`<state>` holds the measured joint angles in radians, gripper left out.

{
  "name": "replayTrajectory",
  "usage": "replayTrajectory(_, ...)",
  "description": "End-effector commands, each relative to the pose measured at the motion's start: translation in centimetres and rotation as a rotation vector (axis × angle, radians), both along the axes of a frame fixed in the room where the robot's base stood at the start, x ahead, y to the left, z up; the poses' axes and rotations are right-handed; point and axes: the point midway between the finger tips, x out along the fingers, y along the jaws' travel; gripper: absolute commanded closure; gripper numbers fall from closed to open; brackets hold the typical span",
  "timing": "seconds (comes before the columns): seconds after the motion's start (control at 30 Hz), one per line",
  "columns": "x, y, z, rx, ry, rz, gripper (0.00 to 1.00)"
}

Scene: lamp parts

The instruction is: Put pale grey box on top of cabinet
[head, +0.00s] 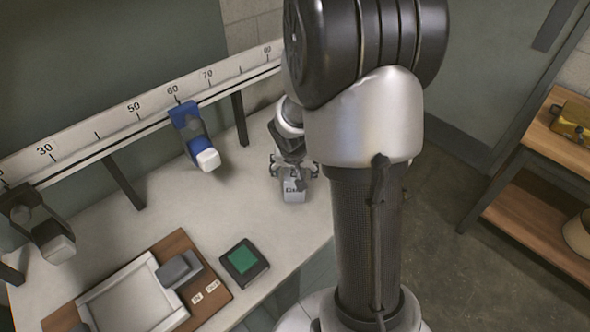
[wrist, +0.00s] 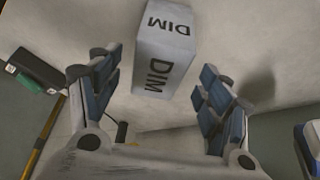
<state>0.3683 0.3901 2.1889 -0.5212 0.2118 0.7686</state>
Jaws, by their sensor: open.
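The pale grey box (head: 294,190) stands on the white worktop near its right end. In the wrist view the same box (wrist: 165,50) shows dark "DIM" lettering on two faces. My gripper (head: 293,172) is at the box in the head view and hides part of it. In the wrist view my gripper (wrist: 157,75) is open, its blue-padded fingers on either side of the box with gaps showing. I cannot tell which piece of furniture is the cabinet; a wooden-topped shelf unit (head: 545,140) stands at the right.
A scale rail (head: 130,115) with blue (head: 195,135) and dark (head: 40,220) sliding lamp holders runs behind the worktop (head: 110,235). A green-topped pad (head: 243,261) and a wooden board with a frame (head: 130,298) lie in front. A yellow item (head: 570,125) sits on the shelf unit.

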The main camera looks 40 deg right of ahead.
Motion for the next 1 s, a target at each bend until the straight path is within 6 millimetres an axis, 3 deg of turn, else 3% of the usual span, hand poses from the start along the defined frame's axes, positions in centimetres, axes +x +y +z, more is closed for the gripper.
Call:
replayTrajectory(0.1, -0.7, 0.5, 2.5, -0.001, -0.001, 0.000, 0.29)
replayTrajectory(0.37, -1.6, 1.3, 5.0, -0.003, -0.001, 0.005, 0.29)
replayTrajectory(0.53, -3.1, 3.7, 9.3, -0.031, -0.006, 0.072, 0.29)
replayTrajectory(0.67, -6.2, 7.3, 14.1, -0.052, -0.004, 0.175, 0.29)
replayTrajectory(0.8, -10.8, 11.5, 18.0, -0.052, -0.002, 0.309, 0.29)
replayTrajectory(1.0, -17.4, 16.4, 20.6, -0.029, -0.010, 0.507, 0.29)
